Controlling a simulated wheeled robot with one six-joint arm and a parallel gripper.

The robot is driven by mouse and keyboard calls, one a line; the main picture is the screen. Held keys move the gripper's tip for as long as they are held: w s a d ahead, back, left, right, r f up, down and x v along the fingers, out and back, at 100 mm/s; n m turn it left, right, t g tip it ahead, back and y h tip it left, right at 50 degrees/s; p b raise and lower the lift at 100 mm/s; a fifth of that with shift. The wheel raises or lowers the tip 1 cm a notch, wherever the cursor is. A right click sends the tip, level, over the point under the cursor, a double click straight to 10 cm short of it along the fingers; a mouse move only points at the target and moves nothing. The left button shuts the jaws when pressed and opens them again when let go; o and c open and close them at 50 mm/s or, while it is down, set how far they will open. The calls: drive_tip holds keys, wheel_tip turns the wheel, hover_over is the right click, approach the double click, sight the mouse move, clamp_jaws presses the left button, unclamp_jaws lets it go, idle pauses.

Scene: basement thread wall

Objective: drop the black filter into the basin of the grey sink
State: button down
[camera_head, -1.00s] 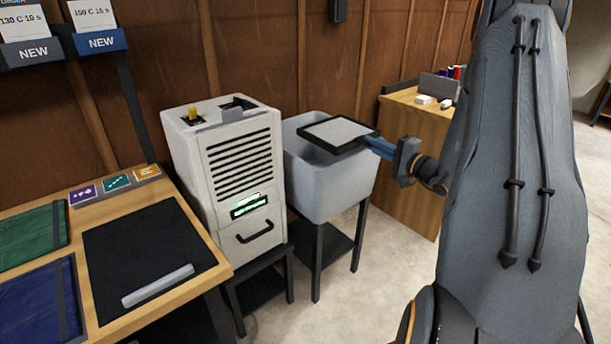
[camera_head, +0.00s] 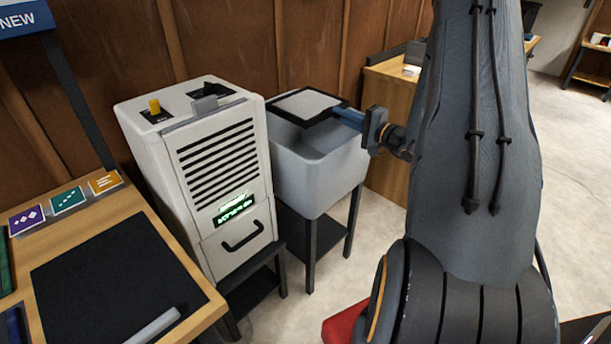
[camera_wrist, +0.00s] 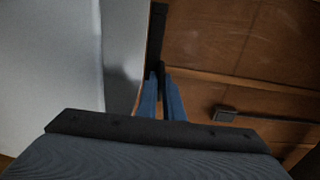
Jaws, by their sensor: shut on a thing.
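The black filter (camera_head: 307,106) is a flat square frame with a pale grey panel. It is held roughly level above the grey sink (camera_head: 318,170), over the opening of its basin. My gripper (camera_head: 346,116) comes from the right with blue fingers and is shut on the filter's right edge. In the wrist view the blue fingers of my gripper (camera_wrist: 164,98) are close together, with a dark strip of the filter (camera_wrist: 157,35) beyond them. The filter hides much of the basin's inside.
A white machine (camera_head: 205,175) with a slatted front stands directly left of the sink. A wooden bench with a black mat (camera_head: 110,280) is at the lower left. A wooden cabinet (camera_head: 388,95) stands right of the sink, behind my arm. Open floor lies in front.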

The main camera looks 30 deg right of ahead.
wheel_tip(320, 180, down, 3)
drive_tip(key=shift+d+f+b, duration=0.1)
drive_tip(key=shift+b, duration=0.35)
